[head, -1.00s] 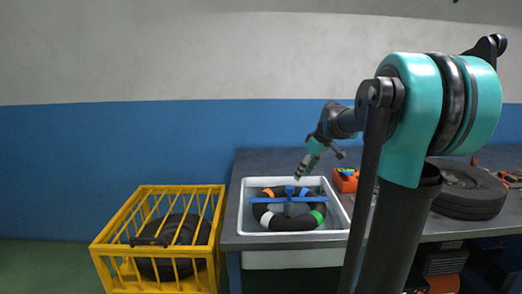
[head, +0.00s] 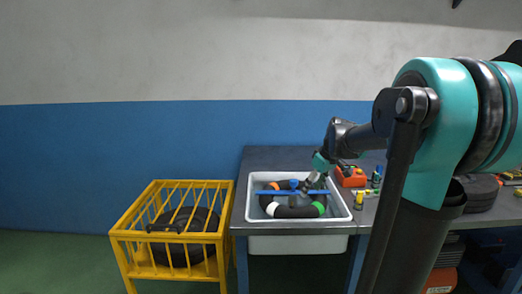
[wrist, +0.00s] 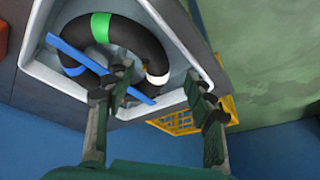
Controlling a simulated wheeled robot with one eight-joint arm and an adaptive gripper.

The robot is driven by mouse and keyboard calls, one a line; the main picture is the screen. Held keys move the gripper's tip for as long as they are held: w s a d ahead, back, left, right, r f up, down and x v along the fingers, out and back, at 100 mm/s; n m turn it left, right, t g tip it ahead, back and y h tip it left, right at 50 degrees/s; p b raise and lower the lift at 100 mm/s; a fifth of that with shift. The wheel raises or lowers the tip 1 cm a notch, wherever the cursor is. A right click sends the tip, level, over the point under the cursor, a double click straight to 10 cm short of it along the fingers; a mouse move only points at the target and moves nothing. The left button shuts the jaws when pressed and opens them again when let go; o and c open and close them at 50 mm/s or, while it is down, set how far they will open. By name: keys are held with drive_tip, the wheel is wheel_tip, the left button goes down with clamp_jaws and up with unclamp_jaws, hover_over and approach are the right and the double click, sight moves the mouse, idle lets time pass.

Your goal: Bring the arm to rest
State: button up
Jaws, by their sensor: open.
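My gripper (wrist: 155,125) is open and empty in the wrist view, its two dark green fingers spread apart. In the head view my gripper (head: 312,182) is small and sits over the right part of the white basin, near the blue bar. The black inner tube (head: 292,211) with coloured bands lies in the white basin (head: 251,205). The blue bar (head: 283,192) lies across the tube. In the wrist view the tube (wrist: 135,38) and bar (wrist: 75,57) show beyond the fingers. I cannot tell how far the fingertips are above them.
A yellow cage (head: 172,236) holding a dark tyre (head: 185,232) stands left of the bench (head: 270,158). An orange box (head: 350,177) and small bottles (head: 359,200) stand right of the basin. A dark tyre (head: 478,190) lies farther right, partly behind my arm.

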drive_tip(key=s+f+m+h, duration=0.1)
drive_tip(key=s+f+m, duration=0.2)
drive_tip(key=s+f, duration=0.6)
drive_tip(key=s+f+m+t+h, duration=0.1)
drive_tip(key=s+f+m, duration=0.3)
drive_tip(key=s+f, duration=0.4)
drive_tip(key=s, duration=0.6)
drive_tip(key=shift+s+d+f+m+h, duration=0.15)
drive_tip(key=shift+d+f+m+h, duration=0.15)
drive_tip(key=shift+d+f, duration=0.1)
